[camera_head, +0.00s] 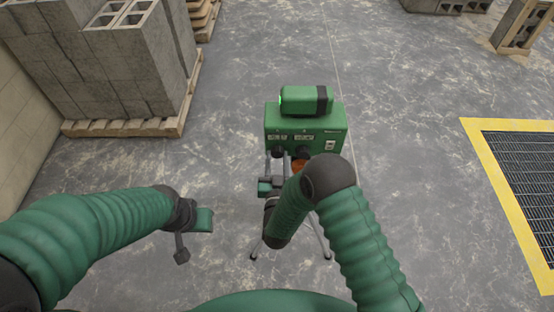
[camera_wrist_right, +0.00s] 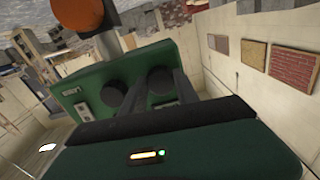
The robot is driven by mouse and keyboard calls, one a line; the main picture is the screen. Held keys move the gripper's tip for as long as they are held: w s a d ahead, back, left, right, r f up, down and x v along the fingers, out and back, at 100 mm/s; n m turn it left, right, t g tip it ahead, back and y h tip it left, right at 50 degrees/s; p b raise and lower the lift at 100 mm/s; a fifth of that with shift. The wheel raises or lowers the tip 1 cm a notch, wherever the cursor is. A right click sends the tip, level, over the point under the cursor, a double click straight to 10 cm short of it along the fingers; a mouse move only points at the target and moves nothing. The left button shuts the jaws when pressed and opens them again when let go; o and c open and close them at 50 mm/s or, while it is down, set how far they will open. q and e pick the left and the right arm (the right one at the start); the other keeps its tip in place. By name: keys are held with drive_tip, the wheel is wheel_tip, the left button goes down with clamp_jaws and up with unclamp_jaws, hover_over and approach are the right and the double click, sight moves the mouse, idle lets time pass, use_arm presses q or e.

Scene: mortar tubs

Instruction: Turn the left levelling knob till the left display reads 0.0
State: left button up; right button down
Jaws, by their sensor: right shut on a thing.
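A green levelling box (camera_head: 305,120) stands on a tripod (camera_head: 323,240). Its front carries a left display (camera_head: 277,137) and a right display (camera_head: 303,137), both too small to read. Below them are the black left knob (camera_head: 278,152) and right knob (camera_head: 303,153). My right gripper (camera_head: 277,163) reaches up from below and is shut on the left knob. In the right wrist view the box is roughly upside down, and my fingers stand on both sides of the left knob (camera_wrist_right: 161,80); the right knob (camera_wrist_right: 114,92) is free beside them. My left gripper (camera_head: 191,238) hangs apart from the box, its jaws unclear.
An orange part (camera_head: 299,165) sits under the box, close to my right arm. A green device (camera_head: 306,100) lies on top of the box. Grey blocks on a pallet (camera_head: 120,128) stand at the left. A yellow-edged floor grate (camera_head: 478,150) lies at the right. The floor around the tripod is clear.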

drive_tip(key=shift+f+m+b, duration=0.25)
drive_tip(key=shift+m+b, duration=0.1)
drive_tip(key=shift+m, duration=0.25)
drive_tip(key=shift+r+m, duration=0.25)
drive_tip(key=shift+m, duration=0.05)
use_arm(q)
drive_tip(key=shift+f, duration=0.7)
use_arm(e)
drive_tip(key=c, duration=0.9)
unclamp_jaws()
